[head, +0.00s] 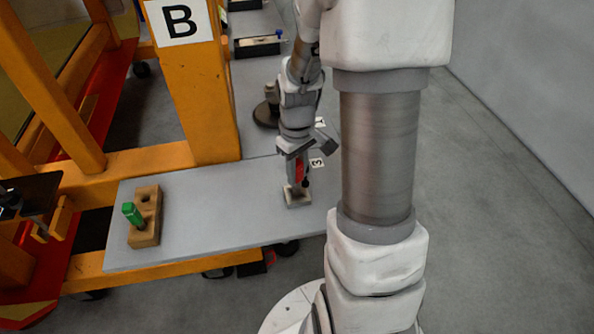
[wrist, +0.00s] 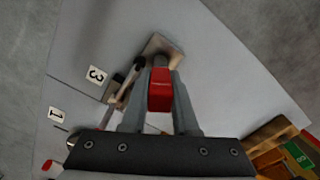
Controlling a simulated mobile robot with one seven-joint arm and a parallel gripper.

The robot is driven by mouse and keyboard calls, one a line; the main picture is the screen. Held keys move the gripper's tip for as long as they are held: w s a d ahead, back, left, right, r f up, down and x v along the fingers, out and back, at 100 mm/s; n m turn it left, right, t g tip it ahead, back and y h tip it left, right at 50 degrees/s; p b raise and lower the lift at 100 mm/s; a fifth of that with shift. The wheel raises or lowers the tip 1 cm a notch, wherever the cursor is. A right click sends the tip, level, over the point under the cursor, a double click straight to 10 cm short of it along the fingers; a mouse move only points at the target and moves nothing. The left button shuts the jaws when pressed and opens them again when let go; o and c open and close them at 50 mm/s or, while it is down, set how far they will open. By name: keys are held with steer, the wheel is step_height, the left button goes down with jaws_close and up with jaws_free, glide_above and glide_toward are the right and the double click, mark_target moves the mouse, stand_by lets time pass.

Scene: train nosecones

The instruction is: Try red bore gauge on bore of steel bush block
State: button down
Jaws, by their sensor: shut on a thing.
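My gripper (wrist: 160,92) is shut on the red bore gauge (wrist: 160,90), whose red handle sits between the two fingers. The red gauge also shows in the head view (head: 299,171), roughly upright below my gripper (head: 298,160). The steel bush block (head: 297,200) is a small pale square block on the grey table, directly under the gauge. In the wrist view the block (wrist: 156,44) shows just beyond the red handle. The gauge's lower end and the bore are hidden, so I cannot tell whether the gauge is in the bore or above it.
A wooden block (head: 149,205) holding a green gauge (head: 132,214) stands at the left of the grey table (head: 225,220). A dark-tipped object (wrist: 128,84) lies close beside my gripper, near the tag 3 (wrist: 96,76). An orange post (head: 195,90) rises behind. The table's middle is clear.

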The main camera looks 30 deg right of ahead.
mark_target(297, 162)
steer(key=shift+s+f, duration=0.1)
stand_by(0.3)
steer(key=shift+r+p, duration=2.4)
steer(key=shift+r, duration=0.65)
